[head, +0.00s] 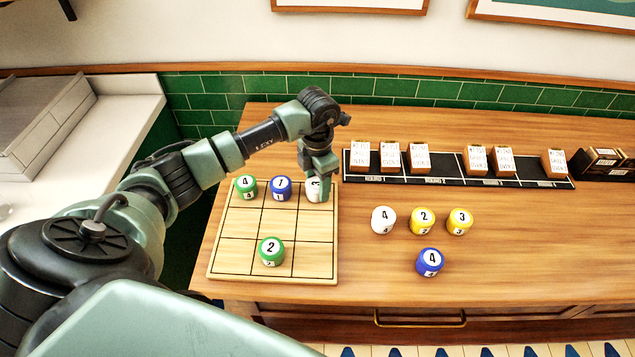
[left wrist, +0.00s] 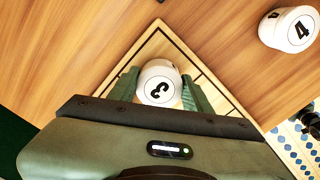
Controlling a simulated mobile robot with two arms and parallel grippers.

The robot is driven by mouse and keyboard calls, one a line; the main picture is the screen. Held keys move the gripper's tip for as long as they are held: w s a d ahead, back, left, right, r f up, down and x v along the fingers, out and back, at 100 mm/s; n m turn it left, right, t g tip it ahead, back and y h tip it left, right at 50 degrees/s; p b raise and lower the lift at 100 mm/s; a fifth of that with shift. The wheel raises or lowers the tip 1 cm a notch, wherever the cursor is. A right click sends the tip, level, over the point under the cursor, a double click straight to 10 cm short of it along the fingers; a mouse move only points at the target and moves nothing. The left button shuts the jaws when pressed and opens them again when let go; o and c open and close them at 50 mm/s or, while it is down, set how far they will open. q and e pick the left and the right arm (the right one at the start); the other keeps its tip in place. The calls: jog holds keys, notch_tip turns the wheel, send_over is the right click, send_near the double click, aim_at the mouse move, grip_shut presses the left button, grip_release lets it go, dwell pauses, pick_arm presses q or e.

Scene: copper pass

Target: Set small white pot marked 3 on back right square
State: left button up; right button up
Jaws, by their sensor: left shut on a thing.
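The small white pot marked 3 (head: 314,190) is at the back right square of the wooden grid board (head: 233,262). My left gripper (head: 318,172) is above it with its fingers around it. In the left wrist view the white pot (left wrist: 159,83) sits between the two green fingers (left wrist: 160,92), its 3 facing the camera. I cannot tell whether its base touches the board. The green pot marked 4 (head: 246,187) is on the back left square and the blue pot marked 1 (head: 281,188) on the back middle square. My right gripper is not in view.
A green pot marked 2 (head: 271,251) is on the board. To its right stand a white pot marked 4 (head: 383,219), yellow pots marked 2 (head: 421,221) and 3 (head: 459,221), and a blue pot marked 4 (head: 429,262). A black rack (head: 440,178) with cards lies behind.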

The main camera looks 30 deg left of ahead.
aim_at(318, 183)
pick_arm(q)
jog(key=o, duration=1.5)
jog(key=shift+f, duration=0.1)
notch_tip(318, 183, up, 12)
jog(key=b, duration=0.3)
jog(key=shift+r+b, duration=0.2)
jog(key=shift+b, duration=0.15)
jog(key=shift+f, duration=0.1)
